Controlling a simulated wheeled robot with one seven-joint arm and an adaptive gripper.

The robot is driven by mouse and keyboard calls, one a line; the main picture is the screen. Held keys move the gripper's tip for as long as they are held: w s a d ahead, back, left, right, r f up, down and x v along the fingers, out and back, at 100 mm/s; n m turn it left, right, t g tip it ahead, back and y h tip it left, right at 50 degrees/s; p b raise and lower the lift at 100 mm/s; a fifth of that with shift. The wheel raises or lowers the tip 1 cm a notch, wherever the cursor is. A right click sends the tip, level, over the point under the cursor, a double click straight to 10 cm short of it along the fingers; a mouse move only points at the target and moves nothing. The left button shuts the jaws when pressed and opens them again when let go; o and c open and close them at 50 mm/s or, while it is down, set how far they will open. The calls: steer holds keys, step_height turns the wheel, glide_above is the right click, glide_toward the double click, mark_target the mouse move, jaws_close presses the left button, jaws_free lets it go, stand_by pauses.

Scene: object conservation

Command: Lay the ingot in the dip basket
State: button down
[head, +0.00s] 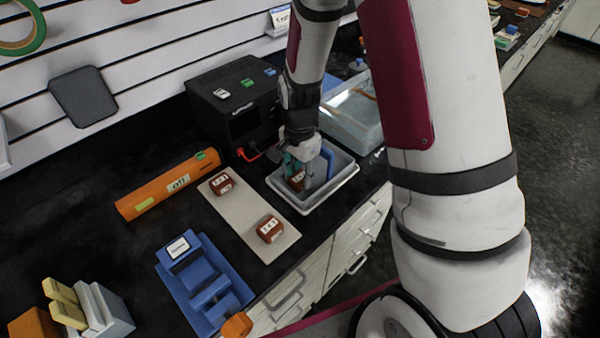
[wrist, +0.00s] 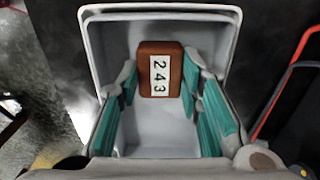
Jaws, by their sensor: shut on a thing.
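The ingot (wrist: 160,52) is a reddish-brown block with a white label reading 243. My gripper (wrist: 160,82) is shut on it, with one teal-padded finger on each side. In the head view the ingot (head: 297,181) shows low between my gripper's fingers (head: 303,172), inside a grey open container that I take as the dip basket (head: 341,175). In the wrist view the basket (wrist: 150,140) has pale walls around the ingot and fingers. I cannot tell whether the ingot touches the basket floor.
Two similar brown blocks (head: 222,183) (head: 270,229) sit on a beige board (head: 245,218) to the left. A black instrument box (head: 235,105) stands behind, with a clear tub (head: 355,110) beside it. An orange tube (head: 167,185) and a blue fixture (head: 205,285) lie further left.

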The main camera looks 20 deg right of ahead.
mark_target(300, 176)
steer(key=shift+f, duration=0.15)
steer(key=c, duration=1.1)
jaws_free()
steer(key=s+r+n+t, duration=0.1)
steer(key=s+r+n, duration=0.25)
steer(key=r, duration=0.85)
steer(key=s+r+n+t, duration=0.1)
steer(key=s+r+n, duration=0.3)
steer(key=r, duration=0.8)
steer(key=s+r+n+t, duration=0.1)
steer(key=s+n, duration=0.1)
steer(key=s, duration=0.2)
steer(key=s+r+n+t, duration=0.1)
steer(key=s+r+n, duration=0.1)
steer(key=s, duration=0.2)
steer(key=s+r+n+t, duration=0.1)
steer(key=s+r+n, duration=0.1)
steer(key=s, duration=0.2)
steer(key=shift+s+d+r, duration=0.1)
